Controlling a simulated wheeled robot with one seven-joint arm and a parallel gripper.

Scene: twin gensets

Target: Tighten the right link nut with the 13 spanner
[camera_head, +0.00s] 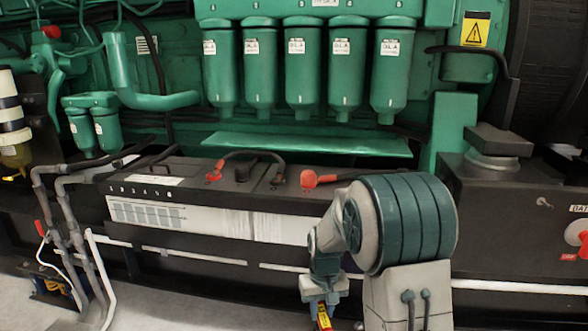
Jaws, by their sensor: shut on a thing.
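My gripper (322,300) hangs low in front of the battery, pointing down, near the bottom edge. It is shut on a narrow yellow and red thing (323,318), probably the spanner; the frame edge cuts it off and no size can be read. The long black battery (180,190) lies behind it. A black link cable (250,153) arches over the battery top between a red-capped end (214,175) on the left and an end at the right (278,178). The link nuts are too small to make out. My gripper is apart from the battery top.
A second red cap (308,178) with a black cable sits at the battery's right, close to my arm. Several green filters (302,75) hang above. Grey pipes (68,215) stand at left. A dark box with a red switch (582,240) is at right.

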